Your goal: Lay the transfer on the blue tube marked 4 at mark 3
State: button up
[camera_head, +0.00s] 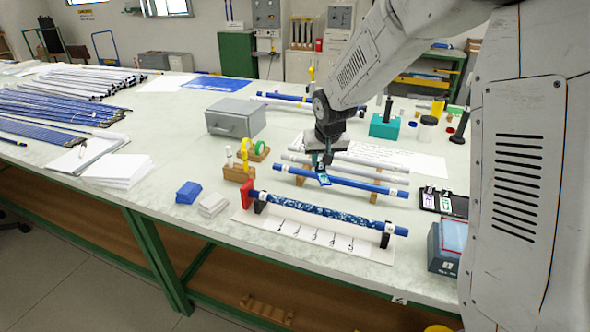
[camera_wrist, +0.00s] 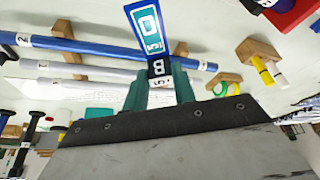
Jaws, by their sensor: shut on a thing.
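My gripper (camera_head: 322,160) is shut on the transfer (camera_head: 324,180), a small blue and teal strip hanging below its jaws. In the wrist view the transfer (camera_wrist: 149,35) sticks out from between the fingers (camera_wrist: 160,88), showing a large "D". A blue tube (camera_head: 318,211) with pale speckles lies across black supports at the front, against a red stop (camera_head: 250,192). Its number is not readable. Below it a white board (camera_head: 275,231) carries numbered marks, mark 3 near the middle (camera_head: 316,234). The transfer is apart from this tube, behind and above it. Another plain blue tube (camera_head: 355,184) lies just behind.
Pale tubes (camera_head: 350,170) lie behind on wooden blocks. A black tray with coloured cards (camera_head: 446,203) and a blue-grey box (camera_head: 447,262) stand at right. Blue and white blocks (camera_head: 188,192), tape rolls (camera_head: 259,147) and a grey case (camera_head: 235,118) are at left.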

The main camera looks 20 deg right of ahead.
jog(key=s+a+r+n+g+y, duration=0.2)
jog(key=s+a+n+y, duration=0.4)
jog(key=n, duration=0.6)
jog(key=shift+h, duration=0.8)
jog(key=shift+s+d+f, duration=0.1)
jog(key=shift+s+f, duration=0.05)
jog(key=shift+f, duration=0.85)
jog(key=shift+s+d+f, duration=0.15)
jog(key=shift+s+f, duration=0.05)
jog(key=shift+f, duration=0.8)
jog(key=shift+s+d+f, duration=0.1)
jog(key=shift+s+f, duration=0.05)
jog(key=shift+f, duration=0.85)
jog(key=shift+f, duration=0.6)
notch_tip(320, 180, up, 7)
dwell(0.5)
